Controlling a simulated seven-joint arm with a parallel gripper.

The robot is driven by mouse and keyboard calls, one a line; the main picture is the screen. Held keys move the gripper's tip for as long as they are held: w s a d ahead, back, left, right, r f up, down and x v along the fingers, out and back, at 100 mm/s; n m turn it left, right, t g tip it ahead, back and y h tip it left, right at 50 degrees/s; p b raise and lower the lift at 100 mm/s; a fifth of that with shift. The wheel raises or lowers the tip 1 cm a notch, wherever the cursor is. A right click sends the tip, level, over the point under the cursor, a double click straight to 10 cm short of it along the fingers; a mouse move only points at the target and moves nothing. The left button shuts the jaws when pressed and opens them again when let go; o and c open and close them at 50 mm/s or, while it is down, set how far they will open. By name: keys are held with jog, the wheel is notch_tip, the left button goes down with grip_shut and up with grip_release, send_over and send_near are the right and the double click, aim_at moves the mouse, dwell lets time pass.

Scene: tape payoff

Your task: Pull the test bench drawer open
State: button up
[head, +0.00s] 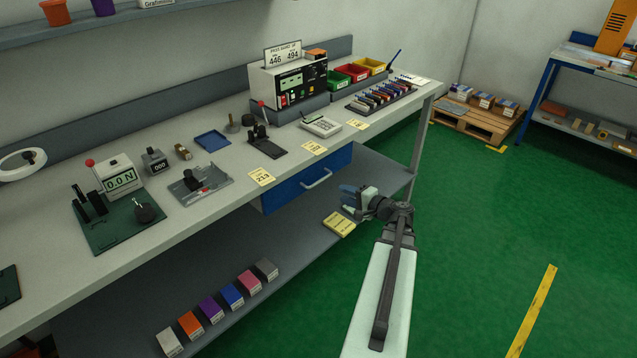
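The test bench (225,165) runs diagonally along the wall, with a light grey top. Its drawer (290,194) has a blue front under the bench top's front edge, and it looks shut. A pale bar handle (317,179) sits on that front. My gripper (346,199) is to the right of the handle and a little lower in the picture, apart from it. Its two fingers look spread with nothing between them. The fingers point left towards the bench.
A lower shelf (290,245) under the drawer holds a yellow pack (339,224) close to my gripper and several coloured boxes (232,296). Instruments and bins stand on the bench top. Green floor (490,230) is clear to the right.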

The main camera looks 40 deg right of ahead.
aim_at(319, 182)
jog(key=x, duration=1.3)
jog(key=shift+w+d+r, duration=0.15)
jog(key=shift+w+d, duration=0.15)
jog(key=shift+w, duration=0.15)
jog(key=shift+c, duration=0.4)
grip_shut()
